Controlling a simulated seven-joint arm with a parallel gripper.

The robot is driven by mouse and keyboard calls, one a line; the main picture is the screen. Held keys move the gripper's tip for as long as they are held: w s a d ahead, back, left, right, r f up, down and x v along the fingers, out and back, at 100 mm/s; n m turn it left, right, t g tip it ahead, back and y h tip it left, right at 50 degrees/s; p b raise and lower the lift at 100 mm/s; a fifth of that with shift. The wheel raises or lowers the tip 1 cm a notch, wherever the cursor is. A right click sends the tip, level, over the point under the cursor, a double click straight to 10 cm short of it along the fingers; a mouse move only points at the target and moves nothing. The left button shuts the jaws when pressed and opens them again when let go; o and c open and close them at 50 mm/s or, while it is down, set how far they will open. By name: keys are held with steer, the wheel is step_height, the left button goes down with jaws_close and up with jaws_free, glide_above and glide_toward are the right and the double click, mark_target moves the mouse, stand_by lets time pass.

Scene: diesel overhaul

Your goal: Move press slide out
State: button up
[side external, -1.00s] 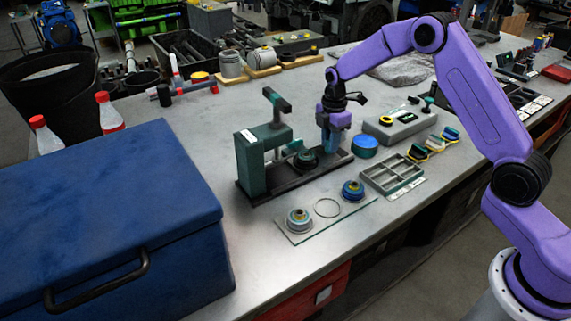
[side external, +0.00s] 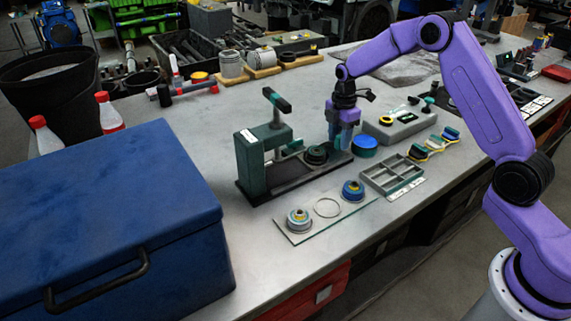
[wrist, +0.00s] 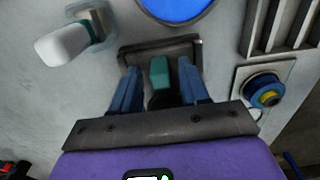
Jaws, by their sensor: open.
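The green press (side external: 252,165) stands on a dark base rail (side external: 292,180) on the metal bench, with its lever arm raised. A dark round seat (side external: 317,154), which appears to be part of the press slide, sits on the rail to the right of the press column. My gripper (side external: 343,150) is low over the right end of the rail, right of the seat. In the wrist view my gripper (wrist: 158,75) is open, its blue fingers on either side of a teal block (wrist: 160,72), apparently the slide's handle. Contact with the block cannot be told.
A blue round container (side external: 364,146) stands close right of my gripper. A grey compartment tray (side external: 391,174) and a glass plate (side external: 318,224) with two round parts and a ring lie in front. A large blue case (side external: 110,215) fills the left.

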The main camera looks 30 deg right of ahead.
steer(key=shift+r, duration=2.75)
steer(key=shift+r, duration=2.05)
